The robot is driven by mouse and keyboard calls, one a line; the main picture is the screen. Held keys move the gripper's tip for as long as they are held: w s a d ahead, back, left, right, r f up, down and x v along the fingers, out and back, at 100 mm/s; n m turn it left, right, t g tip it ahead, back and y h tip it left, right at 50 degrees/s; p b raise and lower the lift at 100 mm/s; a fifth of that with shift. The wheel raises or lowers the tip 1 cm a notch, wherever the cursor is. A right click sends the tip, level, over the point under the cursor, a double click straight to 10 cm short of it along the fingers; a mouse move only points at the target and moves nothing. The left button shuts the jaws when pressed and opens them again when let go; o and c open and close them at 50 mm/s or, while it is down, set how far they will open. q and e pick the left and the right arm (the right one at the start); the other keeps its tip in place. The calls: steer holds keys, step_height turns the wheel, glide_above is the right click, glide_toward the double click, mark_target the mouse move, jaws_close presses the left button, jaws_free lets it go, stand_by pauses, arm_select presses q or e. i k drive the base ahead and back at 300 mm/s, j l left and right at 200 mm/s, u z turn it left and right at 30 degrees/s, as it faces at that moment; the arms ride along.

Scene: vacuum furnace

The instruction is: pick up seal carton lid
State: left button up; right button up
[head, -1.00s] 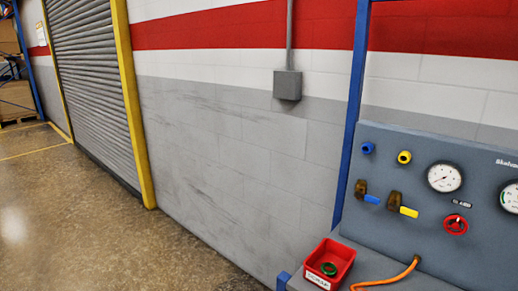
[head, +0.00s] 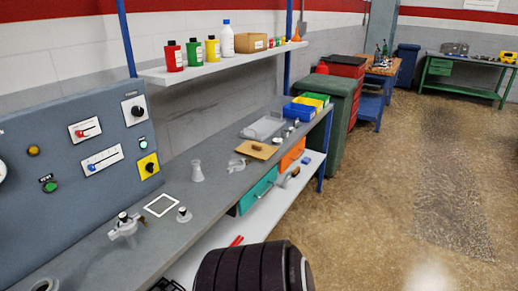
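I cannot tell for certain which thing is the seal carton lid. A small brown cardboard carton (head: 250,43) stands on the white wall shelf, to the right of a white bottle with a blue cap. A flat tan piece (head: 252,151) lies on the grey bench, with a small brown object on it. No gripper shows in the head view, so I cannot see how either stands.
The grey bench (head: 190,222) carries glassware, metal fittings, a white square frame (head: 161,205) and coloured bins (head: 304,109). A control panel (head: 75,165) stands at left. A green bin (head: 346,112) stands beyond the bench. Open floor (head: 400,210) lies at right.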

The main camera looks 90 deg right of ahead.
mark_target(257, 150)
steer(key=z, duration=2.75)
